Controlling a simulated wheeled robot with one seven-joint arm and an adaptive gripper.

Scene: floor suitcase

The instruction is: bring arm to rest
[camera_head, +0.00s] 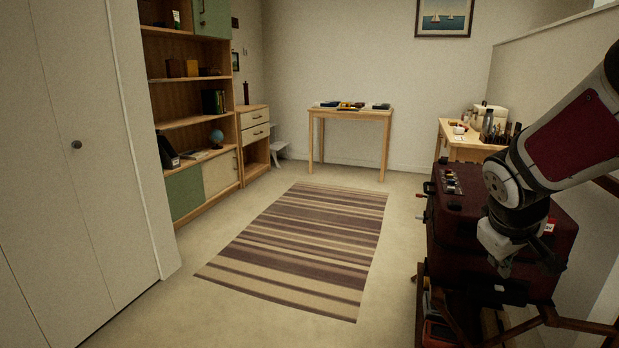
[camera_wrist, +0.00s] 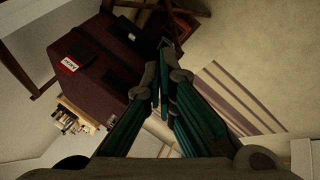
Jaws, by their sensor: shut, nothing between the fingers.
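My arm comes in from the right edge in the head view. My gripper (camera_wrist: 160,85) shows in the wrist view with its fingertips together and nothing between them. In the head view the end of my arm hangs in front of a dark red suitcase (camera_head: 455,222) that stands on a dark rack. The suitcase also shows in the wrist view (camera_wrist: 98,62), beyond and left of the fingers. I cannot tell the gap between the gripper and the suitcase.
A striped rug (camera_head: 300,245) lies on open floor in the middle. A small table (camera_head: 350,112) with several items stands at the back wall. A shelf unit (camera_head: 195,120) stands left, and a wooden desk (camera_head: 462,148) stands behind the suitcase. A low wall is at right.

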